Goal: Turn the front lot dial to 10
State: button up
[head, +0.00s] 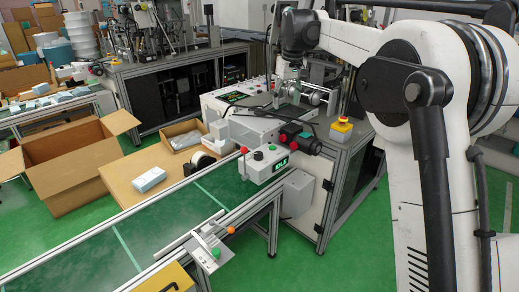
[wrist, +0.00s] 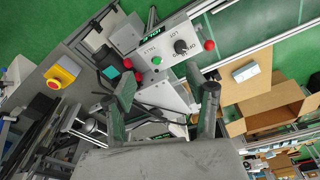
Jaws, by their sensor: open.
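The lot dial is a black round knob (wrist: 181,46) on a white control box (wrist: 165,43), beside a green button (wrist: 156,61) and a small green-lit display (wrist: 152,33). The dial's pointer setting is too small to read. In the head view the same box (head: 264,171) stands at the front of the machine by the conveyor, its display seeming to read IDLE. My gripper (wrist: 168,86) is open and empty, its fingers spread below the box in the wrist view, apart from the dial. In the head view my gripper (head: 288,72) is above and behind the box, partly hard to make out.
An open cardboard box (head: 62,178) and a tan tray area with a white-blue pack (head: 149,180) lie left.

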jog(key=w+a+f+n+g+p, duration=0.1)
jog(key=w+a+f, duration=0.4)
jog(key=w+f, duration=0.1)
jog(key=n+g+p, duration=0.1)
jog(key=p, duration=0.1)
send_near(259, 153)
jog(key=f, duration=0.9)
jog(key=shift+s+a+f, duration=0.15)
jog(key=shift+s+a, duration=0.1)
jog(key=shift+a, duration=0.1)
jog(key=c, duration=1.1)
